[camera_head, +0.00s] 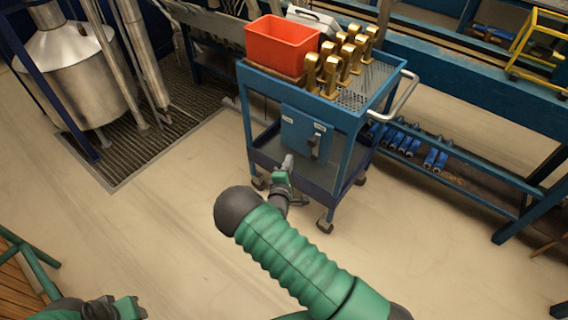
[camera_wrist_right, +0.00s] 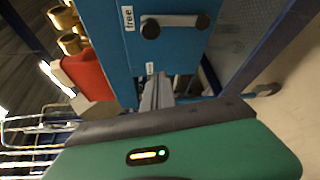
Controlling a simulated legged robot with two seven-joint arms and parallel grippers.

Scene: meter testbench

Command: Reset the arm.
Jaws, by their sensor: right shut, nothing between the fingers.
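My right arm (camera_head: 300,262) is green and black and reaches up from the bottom toward a blue cart. My right gripper (camera_head: 288,163) is shut and empty, in front of the blue panel (camera_head: 304,135) on the cart's side. In the right wrist view the grey fingers (camera_wrist_right: 157,92) are together, close to the panel's lower edge (camera_wrist_right: 185,65). I cannot tell whether they touch it.
The blue cart (camera_head: 345,118) carries a red bin (camera_head: 282,42) and several brass-coloured parts (camera_head: 345,58). A blue workbench (camera_head: 470,75) with blue items on its lower shelf stands to the right. A metal tank (camera_head: 80,75) stands at the left. The floor between is clear.

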